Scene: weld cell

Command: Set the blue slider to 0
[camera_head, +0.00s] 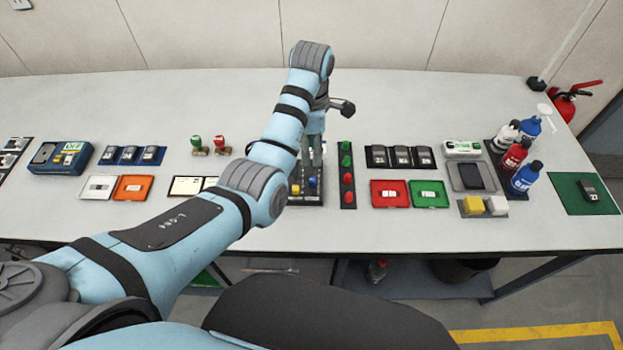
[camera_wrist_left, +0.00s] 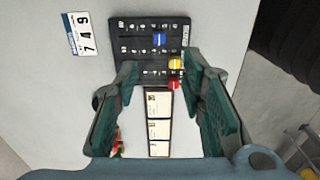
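A black slider panel (camera_head: 305,200) lies on the table, partly covered by my left arm in the head view. The left wrist view shows the panel (camera_wrist_left: 143,31) with a blue slider (camera_wrist_left: 159,39), a yellow slider (camera_wrist_left: 175,63) and a red slider (camera_wrist_left: 174,83) on separate tracks. The blue slider (camera_head: 312,182) also shows in the head view. The scale marks are too small to read. My left gripper (camera_wrist_left: 160,73) is open, its fingers apart with nothing between them. In the head view the left gripper (camera_head: 312,160) points down over the panel. My right gripper is not in view.
A black strip with green and red buttons (camera_head: 347,175) stands close to the panel's right. Red (camera_head: 377,194) and green (camera_head: 420,194) trays lie further right, with bottles (camera_head: 515,157) beyond. A number card (camera_wrist_left: 83,33) lies beside the panel. The table's back is clear.

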